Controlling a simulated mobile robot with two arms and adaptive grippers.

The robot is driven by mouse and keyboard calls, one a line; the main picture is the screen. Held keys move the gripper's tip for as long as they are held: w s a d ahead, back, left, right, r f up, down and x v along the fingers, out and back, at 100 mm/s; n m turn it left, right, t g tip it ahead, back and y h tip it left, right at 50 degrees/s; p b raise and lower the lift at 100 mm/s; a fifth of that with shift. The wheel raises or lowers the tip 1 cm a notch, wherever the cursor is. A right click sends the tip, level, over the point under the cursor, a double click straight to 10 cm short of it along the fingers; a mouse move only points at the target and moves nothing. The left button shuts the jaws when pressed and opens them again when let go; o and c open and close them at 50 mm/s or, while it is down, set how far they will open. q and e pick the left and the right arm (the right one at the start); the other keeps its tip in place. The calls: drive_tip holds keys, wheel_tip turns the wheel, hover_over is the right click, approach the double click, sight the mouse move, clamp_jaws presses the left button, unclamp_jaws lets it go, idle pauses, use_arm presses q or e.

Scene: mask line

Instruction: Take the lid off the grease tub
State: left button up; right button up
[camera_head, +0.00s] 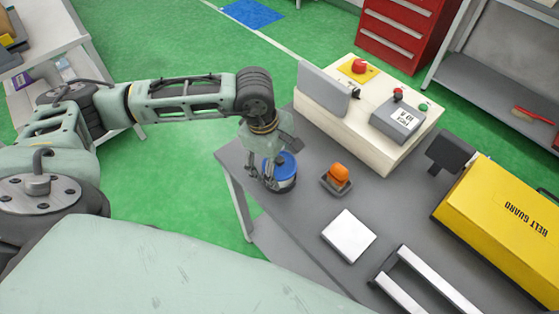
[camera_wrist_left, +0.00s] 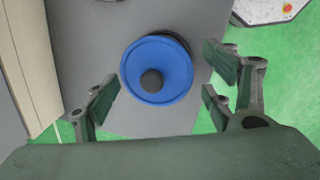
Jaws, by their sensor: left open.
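The grease tub (camera_head: 287,184) stands upright near the left corner of the grey table. Its blue lid (camera_head: 285,161) is on top, and the lid also shows in the left wrist view (camera_wrist_left: 158,88) as a blue disc with a dark round knob (camera_wrist_left: 152,81) in its middle. My left gripper (camera_head: 268,181) is at the tub in the head view and partly covers it. My right gripper is not in view.
An orange item in a small dark tray (camera_head: 337,179) and a white box (camera_head: 348,236) are to the right of the tub. A cream control box (camera_head: 370,120) stands behind. A yellow belt guard (camera_head: 505,220) and metal rails (camera_head: 425,285) are further right.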

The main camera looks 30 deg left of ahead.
use_arm(q)
drive_tip(key=shift+c, duration=0.4)
drive_tip(key=shift+s+r, duration=0.1)
drive_tip(key=c, duration=1.1)
drive_tip(key=shift+c, duration=0.3)
